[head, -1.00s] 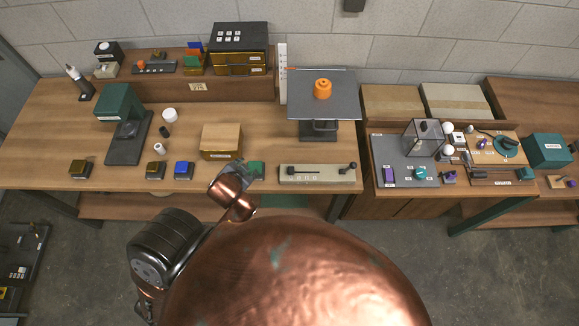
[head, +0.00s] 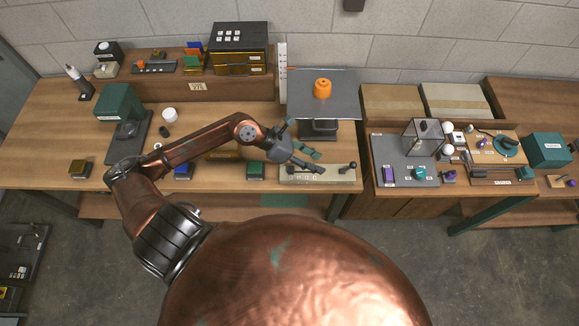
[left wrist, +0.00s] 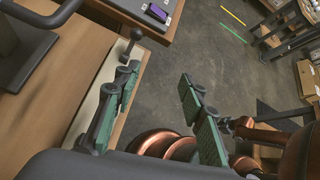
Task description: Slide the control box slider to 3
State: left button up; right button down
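The control box (head: 338,177) is a long, low beige box at the bench's front edge, with a dark ball-topped lever (head: 353,166) at its right end. My left gripper (head: 319,162) is above the box, with its fingers spread and nothing between them. One finger crosses the box's top and hides much of the slot and slider knob; I cannot read the slider's position. In the left wrist view, my left gripper (left wrist: 159,76) is open, with one finger over the beige box (left wrist: 89,106) and the other over the floor. The ball-topped lever (left wrist: 136,36) shows beyond. My right gripper is not in view.
A grey stand with an orange part (head: 322,89) stands behind the box. A small green block (head: 255,171) and a blue block (head: 183,171) sit to its left. A grey panel (head: 404,176) lies to the right. Open floor lies in front.

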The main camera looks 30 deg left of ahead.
aim_at(291, 169)
pick_arm(q)
jog(key=s+a+f+m+g+y, duration=0.25)
jog(key=a+f+y, duration=0.35)
jog(key=a, duration=0.6)
jog(key=x, duration=0.8)
jog(key=shift+w+d+f+p, duration=0.1)
jog(key=shift+w+p, duration=0.2)
jog(key=shift+p, duration=0.1)
jog(key=shift+h, duration=0.3)
grip_shut()
